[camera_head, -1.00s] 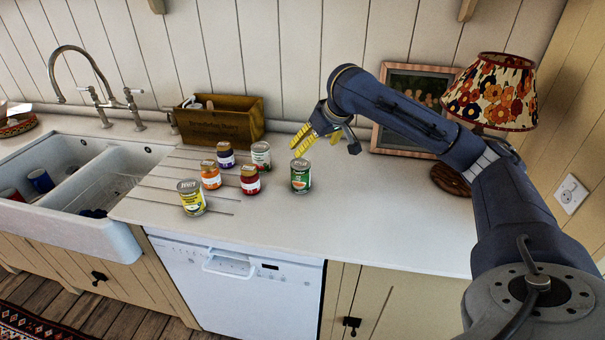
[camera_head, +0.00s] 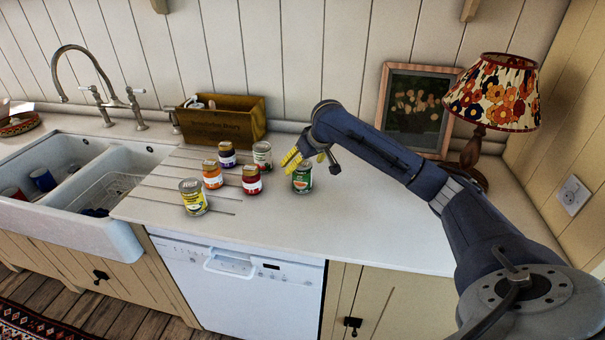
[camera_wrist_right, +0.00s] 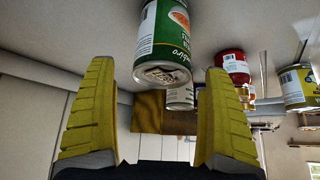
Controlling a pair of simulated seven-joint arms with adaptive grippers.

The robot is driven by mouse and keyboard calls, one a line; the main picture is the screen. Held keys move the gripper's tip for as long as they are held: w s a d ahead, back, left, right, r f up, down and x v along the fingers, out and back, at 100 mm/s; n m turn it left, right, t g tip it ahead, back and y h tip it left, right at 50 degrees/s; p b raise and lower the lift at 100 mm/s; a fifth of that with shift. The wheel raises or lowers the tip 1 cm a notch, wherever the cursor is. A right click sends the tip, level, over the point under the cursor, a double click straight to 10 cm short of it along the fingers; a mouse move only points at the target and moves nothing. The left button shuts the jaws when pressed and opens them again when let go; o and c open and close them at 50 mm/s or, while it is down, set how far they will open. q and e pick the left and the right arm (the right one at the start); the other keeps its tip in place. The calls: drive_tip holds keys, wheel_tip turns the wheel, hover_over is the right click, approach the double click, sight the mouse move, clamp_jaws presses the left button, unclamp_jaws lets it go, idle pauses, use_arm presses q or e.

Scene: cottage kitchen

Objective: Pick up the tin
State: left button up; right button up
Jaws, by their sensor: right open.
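A green tin (camera_head: 302,182) with a pull-ring lid stands upright on the counter, at the right end of a group of tins and jars. My right gripper (camera_head: 291,158) is open and empty, with yellow fingers, just above and beside this tin's top in the head view. In the right wrist view, which is upside down, the green tin (camera_wrist_right: 163,35) lines up with the gap between the open fingers. I cannot tell whether its lid is between the fingertips. A yellow-labelled tin (camera_head: 193,198) and a white-and-green tin (camera_head: 262,155) stand to the left. My left gripper is not in view.
Red (camera_head: 251,181), orange (camera_head: 212,175) and purple (camera_head: 227,157) labelled jars stand left of the green tin. A wooden box (camera_head: 225,122) is behind them against the wall. A framed picture (camera_head: 415,110) and a lamp (camera_head: 495,95) are at right. The counter front right of the tin is clear.

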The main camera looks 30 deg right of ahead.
drive_tip(key=shift+x, duration=1.75)
drive_tip(key=shift+c, duration=0.6)
drive_tip(key=shift+r, duration=0.1)
drive_tip(key=c, duration=1.5)
drive_tip(key=shift+c, duration=0.3)
